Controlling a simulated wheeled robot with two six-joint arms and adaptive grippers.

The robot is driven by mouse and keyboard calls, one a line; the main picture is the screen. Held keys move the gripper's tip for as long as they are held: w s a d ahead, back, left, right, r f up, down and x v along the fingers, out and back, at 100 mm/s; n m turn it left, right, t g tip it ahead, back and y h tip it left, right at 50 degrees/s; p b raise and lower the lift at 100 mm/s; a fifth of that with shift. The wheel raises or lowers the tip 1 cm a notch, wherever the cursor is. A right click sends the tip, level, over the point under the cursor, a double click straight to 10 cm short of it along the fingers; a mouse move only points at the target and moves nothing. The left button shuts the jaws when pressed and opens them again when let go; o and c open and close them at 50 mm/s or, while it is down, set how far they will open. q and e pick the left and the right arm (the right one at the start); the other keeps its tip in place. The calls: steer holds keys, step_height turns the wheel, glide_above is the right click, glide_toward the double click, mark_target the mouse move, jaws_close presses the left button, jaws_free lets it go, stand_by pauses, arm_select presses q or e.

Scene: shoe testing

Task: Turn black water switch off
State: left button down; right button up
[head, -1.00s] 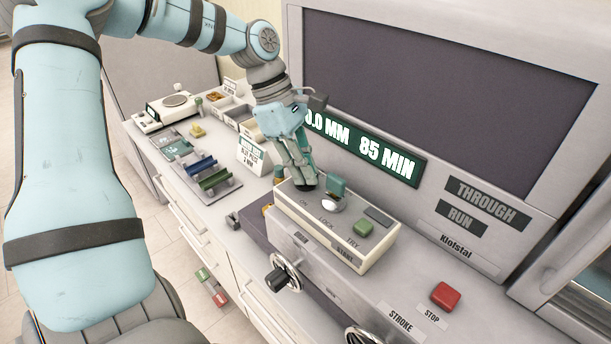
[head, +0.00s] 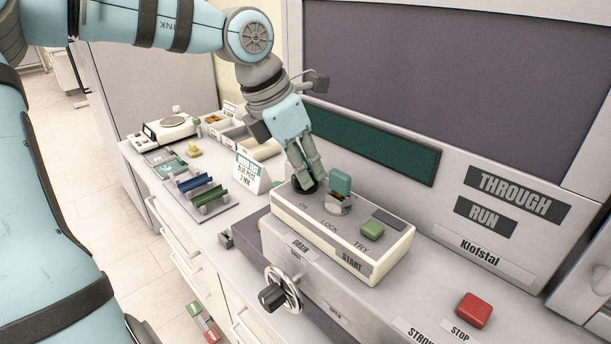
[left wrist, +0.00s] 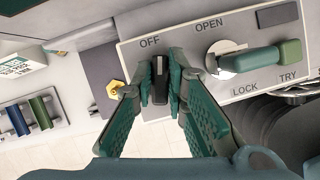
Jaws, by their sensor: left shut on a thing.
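The black switch (left wrist: 160,80) sits on the cream control box (left wrist: 125,65) beside the OFF label. In the left wrist view it stands between my left gripper's green fingers (left wrist: 160,74), which are shut on it. In the head view my left gripper (head: 303,178) reaches down onto the left end of the box, and its fingers hide most of the black switch. A green-ended lever on a silver round base (head: 340,190) stands just right of the gripper, near LOCK and TRY. My right gripper is in neither view.
A green square button (head: 372,230) is on the same box. The display strip (head: 375,145) behind it is dark. A handwheel (head: 283,290) juts from the front, and a red STOP button (head: 474,310) is at the right. A tent card (head: 250,176) stands left.

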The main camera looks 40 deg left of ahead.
arm_select(q)
steer(key=shift+s+n+y+p, duration=0.1)
steer(key=shift+n+y+p, duration=0.3)
steer(key=shift+n, duration=0.3)
steer(key=shift+n+p, duration=0.8)
steer(key=shift+n, duration=0.1)
steer(key=c, duration=1.6)
jaws_free()
steer(key=shift+r, duration=0.1)
steer(key=s+a, duration=0.1)
steer(key=s, duration=1.1)
steer(key=shift+r, duration=0.4)
steer(key=shift+s, duration=0.2)
